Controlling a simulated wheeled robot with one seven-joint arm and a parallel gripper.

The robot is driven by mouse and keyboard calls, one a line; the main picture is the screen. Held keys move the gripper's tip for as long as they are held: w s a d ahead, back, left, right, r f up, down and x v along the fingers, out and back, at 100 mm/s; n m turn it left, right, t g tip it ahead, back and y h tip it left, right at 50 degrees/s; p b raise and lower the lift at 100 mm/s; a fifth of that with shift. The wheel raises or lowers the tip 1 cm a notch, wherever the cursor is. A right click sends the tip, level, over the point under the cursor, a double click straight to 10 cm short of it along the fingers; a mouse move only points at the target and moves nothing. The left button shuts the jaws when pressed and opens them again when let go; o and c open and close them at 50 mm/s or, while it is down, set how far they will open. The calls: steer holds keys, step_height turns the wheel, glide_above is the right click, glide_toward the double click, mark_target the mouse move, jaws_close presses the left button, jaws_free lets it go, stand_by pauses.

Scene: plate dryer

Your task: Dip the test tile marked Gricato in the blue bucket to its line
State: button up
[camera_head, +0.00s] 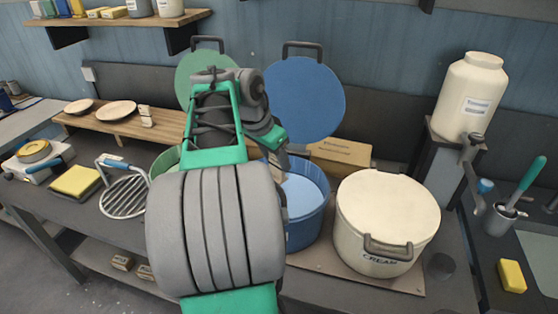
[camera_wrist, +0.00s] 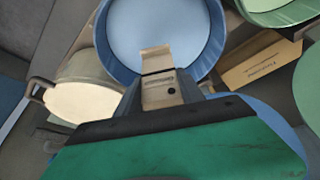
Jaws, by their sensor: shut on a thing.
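My gripper (camera_wrist: 160,84) is shut on a small brown tile (camera_wrist: 158,94) with a dark hole and faint marks too small to read. The blue bucket (camera_wrist: 105,42) lies beyond the tile in the wrist view, with pale blue contents (camera_wrist: 150,22). The tile's far end overlaps the bucket's opening; I cannot tell whether it touches the contents. In the head view, my gripper (camera_head: 281,160) points down over the blue bucket (camera_head: 306,230), and my arm hides part of it. The tile is not clear there.
The cream bucket (camera_head: 352,225), lid on, stands close at right. A green bucket (camera_head: 163,160) is mostly hidden behind my arm. A blue lid (camera_head: 303,100) and green lid (camera_head: 187,82) stand behind. A cardboard box (camera_head: 340,153), wire rack (camera_head: 123,197) and wooden board with plates (camera_head: 165,122) are nearby.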

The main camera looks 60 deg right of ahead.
steer(key=shift+s+d, duration=0.2)
steer(key=shift+s, duration=0.3)
step_height(320, 180, down, 15)
steer(key=b, duration=1.3)
steer(key=shift+f, duration=0.2)
stand_by(0.3)
steer(key=shift+w+f+b, duration=0.1)
steer(key=shift+f+b, duration=0.05)
steer(key=shift+b, duration=0.2)
steer(key=shift+f, duration=0.2)
stand_by(1.2)
steer(key=shift+r+p, duration=6)
steer(key=shift+r, duration=1.15)
